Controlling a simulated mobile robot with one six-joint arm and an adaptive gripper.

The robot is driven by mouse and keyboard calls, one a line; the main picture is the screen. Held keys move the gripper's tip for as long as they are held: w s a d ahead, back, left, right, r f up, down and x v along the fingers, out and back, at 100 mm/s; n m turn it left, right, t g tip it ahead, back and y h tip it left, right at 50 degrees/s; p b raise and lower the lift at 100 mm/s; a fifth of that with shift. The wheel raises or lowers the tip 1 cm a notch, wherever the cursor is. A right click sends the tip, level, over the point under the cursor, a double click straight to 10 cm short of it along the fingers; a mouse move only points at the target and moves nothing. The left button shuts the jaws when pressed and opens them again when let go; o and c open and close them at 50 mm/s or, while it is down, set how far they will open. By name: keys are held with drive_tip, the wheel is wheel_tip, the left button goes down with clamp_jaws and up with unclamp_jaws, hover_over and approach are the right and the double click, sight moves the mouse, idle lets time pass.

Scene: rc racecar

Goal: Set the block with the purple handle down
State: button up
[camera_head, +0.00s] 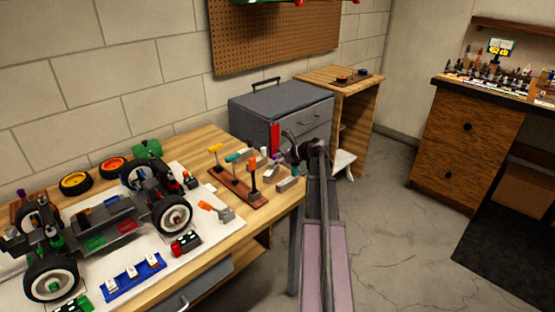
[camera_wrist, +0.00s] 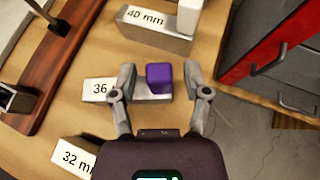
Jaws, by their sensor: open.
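The grey block (camera_wrist: 98,88) with the purple handle (camera_wrist: 159,77) lies on the wooden table in the wrist view. Its white label reads 36, and the rest of the label is covered. My gripper (camera_wrist: 160,74) is open, with one finger on each side of the purple handle. Gaps show between the handle and both fingers. In the head view my gripper (camera_head: 296,150) is over the table's right end, and the block there is too small and crowded to make out surely.
A 40 mm block (camera_wrist: 155,34) with a white handle lies just beyond, and a 32 mm block (camera_wrist: 75,157) lies nearer. A wooden rack (camera_head: 236,186) stands left. A grey toolbox (camera_head: 270,107) stands behind, and a red panel (camera_wrist: 262,40) is close on the right.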

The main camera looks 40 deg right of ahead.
drive_tip(key=p+v, duration=0.5)
drive_tip(key=v, duration=0.7)
drive_tip(key=shift+p, duration=0.3)
drive_tip(key=shift+s, duration=0.1)
idle(1.1)
